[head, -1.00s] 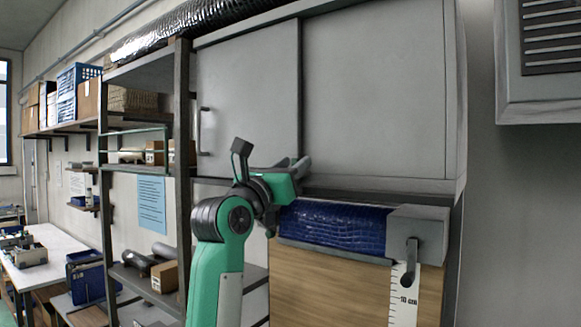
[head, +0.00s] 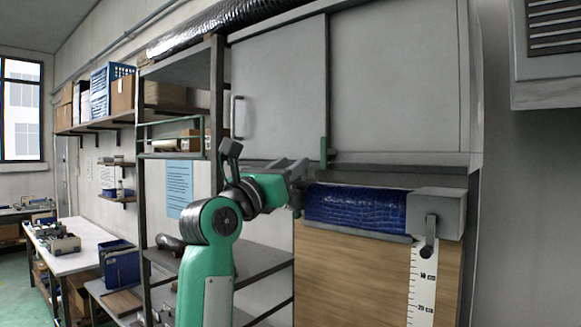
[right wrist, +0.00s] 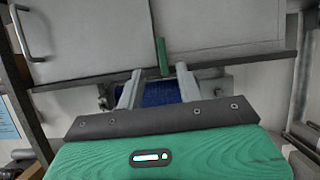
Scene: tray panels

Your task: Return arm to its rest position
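My right arm, green and grey, rises in the lower middle of the head view. Its gripper (head: 301,176) is in front of the cabinet's lower edge, near the left end of a dark blue roll (head: 355,207). In the right wrist view, the two grey fingers of this gripper (right wrist: 158,72) stand apart with nothing held between them. The blue roll (right wrist: 161,93) shows beyond the gap. I cannot tell from these views whether the fingers touch anything. My left gripper is in neither view.
A grey cabinet (head: 400,90) with sliding doors stands behind the arm. A wooden panel (head: 350,275) with a ruler strip (head: 421,290) is below the roll. A metal shelf rack (head: 217,100) stands left of the cabinet, and a white bench (head: 85,240) is further left.

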